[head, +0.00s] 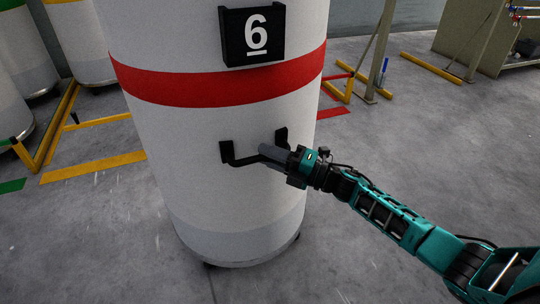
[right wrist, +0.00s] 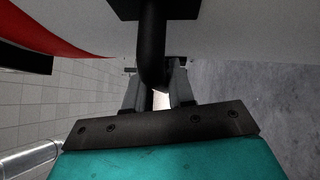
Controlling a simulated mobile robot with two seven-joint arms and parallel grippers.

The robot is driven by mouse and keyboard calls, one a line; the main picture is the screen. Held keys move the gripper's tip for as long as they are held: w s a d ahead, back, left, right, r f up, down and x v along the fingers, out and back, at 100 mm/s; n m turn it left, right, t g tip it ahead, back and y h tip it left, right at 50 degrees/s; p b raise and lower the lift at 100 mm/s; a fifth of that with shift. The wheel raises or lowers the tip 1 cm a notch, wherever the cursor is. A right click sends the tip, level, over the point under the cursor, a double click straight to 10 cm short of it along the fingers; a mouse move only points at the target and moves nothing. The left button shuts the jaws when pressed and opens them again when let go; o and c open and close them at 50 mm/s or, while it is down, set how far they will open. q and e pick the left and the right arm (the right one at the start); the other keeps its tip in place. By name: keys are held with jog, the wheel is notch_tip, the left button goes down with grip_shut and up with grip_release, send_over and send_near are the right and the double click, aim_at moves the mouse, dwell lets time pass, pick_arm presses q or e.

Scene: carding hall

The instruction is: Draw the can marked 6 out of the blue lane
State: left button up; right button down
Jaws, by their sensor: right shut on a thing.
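The can marked 6 (head: 210,125) is a tall white cylinder with a red band and a black number plate (head: 253,36). It stands upright on the grey floor in the middle of the head view, on small dark castors. Its black bar handle (head: 244,159) sits low on the near side. My right gripper (head: 273,153) is shut on the handle, reaching in from the right. In the right wrist view the dark handle (right wrist: 152,45) comes down between the two fingers (right wrist: 158,92). My left gripper is out of view. No blue lane marking shows.
Other white cans (head: 77,40) stand at the back left, beside yellow rails (head: 58,125). Yellow tape (head: 92,167) and green tape (head: 12,186) mark the floor at left. Red tape (head: 333,112) and a yellow-footed post (head: 378,55) are behind right.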

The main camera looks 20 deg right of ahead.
jog(key=c, duration=0.9)
grip_release()
jog(key=shift+d, duration=0.1)
jog(key=shift+s+d+f, duration=0.1)
jog(key=shift+s+d, duration=0.15)
jog(key=shift+s, duration=0.05)
pick_arm(q)
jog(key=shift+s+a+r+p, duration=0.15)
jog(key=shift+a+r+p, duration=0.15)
jog(key=shift+p, duration=0.6)
pick_arm(e)
jog(key=v, duration=1.2)
